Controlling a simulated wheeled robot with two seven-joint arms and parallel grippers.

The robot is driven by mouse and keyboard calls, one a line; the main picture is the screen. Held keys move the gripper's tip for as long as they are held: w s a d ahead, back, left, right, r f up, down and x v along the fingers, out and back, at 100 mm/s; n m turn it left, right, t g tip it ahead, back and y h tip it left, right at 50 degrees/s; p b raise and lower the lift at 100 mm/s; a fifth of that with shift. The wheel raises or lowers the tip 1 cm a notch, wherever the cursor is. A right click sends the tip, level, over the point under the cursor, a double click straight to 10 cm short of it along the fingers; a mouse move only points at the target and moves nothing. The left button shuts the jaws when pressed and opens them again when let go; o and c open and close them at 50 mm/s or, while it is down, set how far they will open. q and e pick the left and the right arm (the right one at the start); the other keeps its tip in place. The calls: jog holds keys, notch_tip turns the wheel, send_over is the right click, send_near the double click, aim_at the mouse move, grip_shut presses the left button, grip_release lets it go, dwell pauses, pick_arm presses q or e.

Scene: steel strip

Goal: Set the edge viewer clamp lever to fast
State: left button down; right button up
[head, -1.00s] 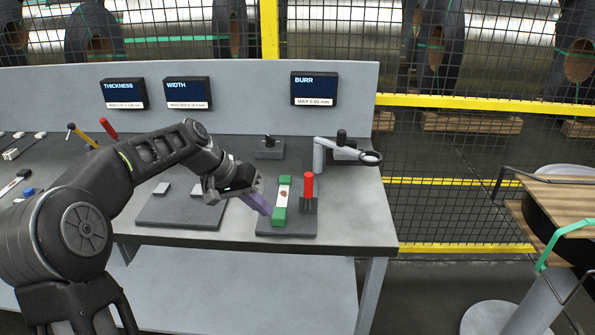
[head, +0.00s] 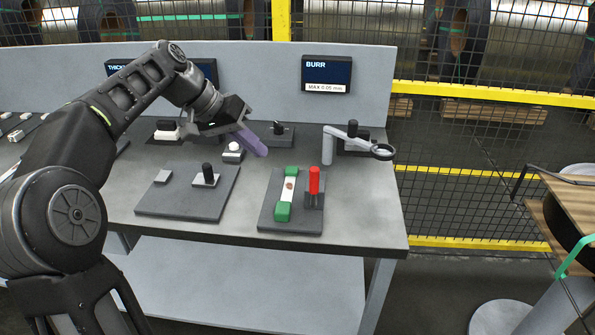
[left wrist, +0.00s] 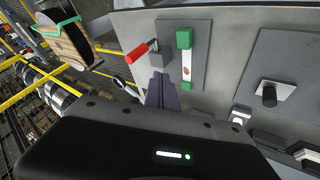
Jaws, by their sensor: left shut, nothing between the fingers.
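The red clamp lever (head: 314,180) stands upright on a dark block at the right side of a dark base plate (head: 268,222). A white strip with a brown spot (head: 288,189) lies between green ends left of it. In the left wrist view the red lever (left wrist: 138,52) and the strip (left wrist: 186,68) show ahead of the fingers. My left gripper (head: 262,152) is shut and empty, its purple fingers above the bench, left of and higher than the lever in the picture, apart from it. I cannot read any lever markings. My right gripper is not in view.
A swing-arm magnifier (head: 382,152) stands behind and right of the lever. A second plate with a black knob (head: 208,172) is at left. A BURR display (head: 327,74) is on the back panel. Bare bench lies right of the base plate, and a yellow-railed fence stands beyond.

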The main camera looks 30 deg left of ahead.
pick_arm(q)
send_near(314, 190)
jog(key=w+a+f, duration=0.3)
jog(key=w+f, duration=0.1)
jog(key=d+p, duration=0.1)
jog(key=d, duration=0.2)
jog(key=shift+d+r+p, duration=0.1)
jog(key=shift+p, duration=0.2)
